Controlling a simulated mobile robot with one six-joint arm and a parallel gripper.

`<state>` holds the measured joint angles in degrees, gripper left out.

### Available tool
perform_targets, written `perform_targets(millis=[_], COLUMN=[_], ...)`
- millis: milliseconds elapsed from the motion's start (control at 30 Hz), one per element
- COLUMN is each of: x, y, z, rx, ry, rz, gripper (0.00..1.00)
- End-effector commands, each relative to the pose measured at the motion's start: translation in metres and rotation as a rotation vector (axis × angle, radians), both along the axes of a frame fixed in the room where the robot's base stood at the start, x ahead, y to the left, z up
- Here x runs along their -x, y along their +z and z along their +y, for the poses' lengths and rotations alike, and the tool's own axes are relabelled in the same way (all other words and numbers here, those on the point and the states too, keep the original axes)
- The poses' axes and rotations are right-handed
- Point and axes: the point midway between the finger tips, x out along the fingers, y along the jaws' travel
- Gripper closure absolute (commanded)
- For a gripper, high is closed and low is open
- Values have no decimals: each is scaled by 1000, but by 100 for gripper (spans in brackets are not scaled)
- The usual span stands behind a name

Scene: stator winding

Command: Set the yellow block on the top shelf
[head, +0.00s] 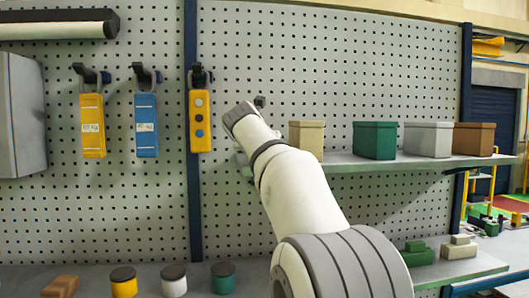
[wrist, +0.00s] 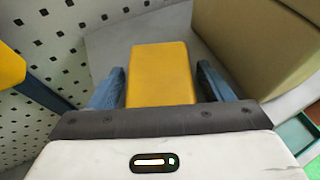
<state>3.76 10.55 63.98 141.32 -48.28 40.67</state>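The yellow block (wrist: 160,76) is between the two blue fingers of my gripper (wrist: 160,85) in the wrist view. A narrow gap shows on each side of the block, so the fingers look open around it. The grey surface of the top shelf (wrist: 113,45) shows behind and beside the block, and the block appears to rest on it. In the head view the top shelf (head: 400,163) runs to the right from behind my arm. The block and fingertips are hidden there by my arm.
A beige box (head: 307,138) stands on the shelf just right of my gripper; it also shows close by in the wrist view (wrist: 260,40). Green (head: 374,140), grey (head: 428,139) and brown (head: 473,139) boxes stand further right. Hanging pendants, one yellow (head: 200,120), are to the left.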

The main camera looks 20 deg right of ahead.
Motion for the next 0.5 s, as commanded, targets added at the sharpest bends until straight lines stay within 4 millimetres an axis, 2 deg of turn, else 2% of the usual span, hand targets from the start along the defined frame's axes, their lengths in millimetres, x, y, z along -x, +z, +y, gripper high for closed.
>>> perform_targets(millis=[333, 500], x=[1, 21], y=[4, 11], z=[1, 15], rx=[-1, 0], ry=[1, 2], rz=[-2, -4], gripper=[24, 24])
